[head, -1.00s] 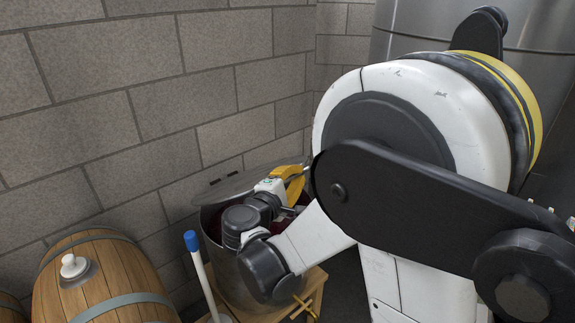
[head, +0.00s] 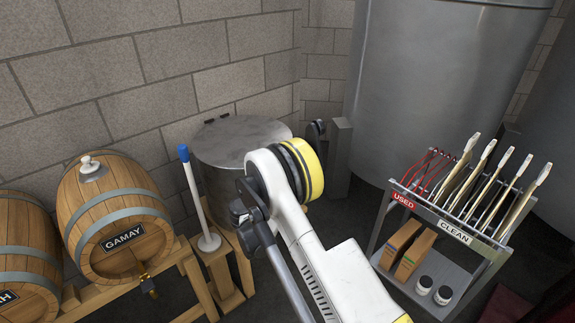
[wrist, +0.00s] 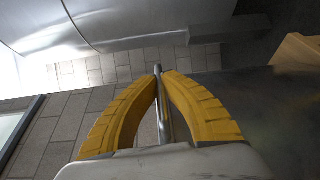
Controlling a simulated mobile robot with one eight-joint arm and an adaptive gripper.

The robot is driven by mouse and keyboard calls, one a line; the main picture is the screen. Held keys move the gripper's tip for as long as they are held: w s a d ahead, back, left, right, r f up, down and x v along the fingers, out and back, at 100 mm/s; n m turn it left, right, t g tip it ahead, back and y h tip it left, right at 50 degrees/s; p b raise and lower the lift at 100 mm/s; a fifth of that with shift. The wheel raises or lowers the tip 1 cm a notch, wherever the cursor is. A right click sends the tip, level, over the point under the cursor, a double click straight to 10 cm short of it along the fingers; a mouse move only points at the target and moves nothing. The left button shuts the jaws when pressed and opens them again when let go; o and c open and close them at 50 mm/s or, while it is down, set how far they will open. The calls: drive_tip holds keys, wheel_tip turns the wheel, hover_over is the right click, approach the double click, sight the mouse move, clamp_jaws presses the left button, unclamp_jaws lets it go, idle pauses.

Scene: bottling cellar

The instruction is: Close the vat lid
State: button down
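The steel vat (head: 216,185) stands against the brick wall in the head view. Its round grey lid (head: 235,138) lies flat across the top, with its hinges at the back by the wall. My arm covers the vat's right front, and my gripper is hidden in the head view. In the wrist view, the yellow fingers of my gripper (wrist: 162,74) stand on both sides of a thin metal bar, apparently the lid's handle (wrist: 163,110). The fingertips come together on it. A mottled grey surface, likely the lid (wrist: 265,125), shows beside the fingers.
The GAMAY barrel (head: 115,205) is further left. A rack (head: 440,225) of tools stands right, before a big steel tank (head: 440,90).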

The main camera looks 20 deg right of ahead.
drive_tip(key=shift+f, duration=0.5)
drive_tip(key=shift+f, duration=0.1)
drive_tip(key=c, duration=1.6)
unclamp_jaws()
drive_tip(key=shift+f, duration=0.1)
drive_tip(key=shift+o, duration=0.5)
drive_tip(key=shift+w+f, duration=0.1)
drive_tip(key=shift+w, duration=0.05)
drive_tip(key=shift+r, duration=0.2)
drive_tip(key=v, duration=1.2)
